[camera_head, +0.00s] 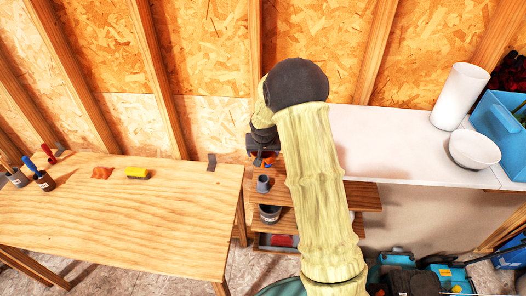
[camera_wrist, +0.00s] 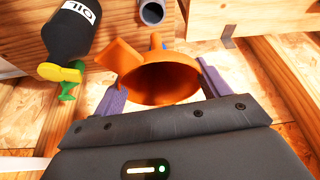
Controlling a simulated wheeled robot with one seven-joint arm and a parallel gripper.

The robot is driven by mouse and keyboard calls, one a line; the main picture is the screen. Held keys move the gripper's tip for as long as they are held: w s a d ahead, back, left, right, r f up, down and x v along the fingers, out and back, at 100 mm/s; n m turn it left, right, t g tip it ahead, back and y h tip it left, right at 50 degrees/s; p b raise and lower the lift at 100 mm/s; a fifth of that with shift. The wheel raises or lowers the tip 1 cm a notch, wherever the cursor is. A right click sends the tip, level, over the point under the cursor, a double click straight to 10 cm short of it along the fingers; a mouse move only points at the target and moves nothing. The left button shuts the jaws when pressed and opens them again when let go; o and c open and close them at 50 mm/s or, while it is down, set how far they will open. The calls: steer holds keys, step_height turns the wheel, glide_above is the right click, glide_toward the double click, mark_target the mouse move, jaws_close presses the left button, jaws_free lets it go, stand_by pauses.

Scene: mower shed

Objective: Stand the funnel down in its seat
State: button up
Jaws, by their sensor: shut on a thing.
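My gripper (camera_wrist: 161,92) is shut on the orange funnel (camera_wrist: 165,80), with one finger at each side of it. The funnel's wide mouth faces the wrist camera and its narrow end points away, partly hidden. In the head view a little orange of the funnel (camera_head: 268,161) shows under my gripper, beside the wooden shelf unit. A grey open tube (camera_wrist: 152,12), which may be the seat, stands just beyond the funnel, apart from it. It also shows on the shelf in the head view (camera_head: 263,185).
A black oil bottle (camera_wrist: 72,30) with a yellow-green spout stands close to the funnel's left. A dark pot (camera_head: 270,214) sits on a lower shelf. A wooden workbench (camera_head: 130,215) is at left. A white counter (camera_head: 380,145) holds a bowl (camera_head: 473,150) and a white cylinder (camera_head: 460,95).

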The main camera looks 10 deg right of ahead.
steer(key=shift+f+b, duration=1.9)
steer(key=shift+f, duration=0.8)
steer(key=shift+f+b, duration=2.7)
steer(key=shift+f, duration=0.35)
stand_by(0.3)
steer(key=o, duration=1)
steer(key=shift+o, duration=0.2)
steer(key=shift+r, duration=0.1)
steer(key=b+v, duration=0.3)
steer(key=v, duration=1.4)
steer(key=shift+r, duration=0.15)
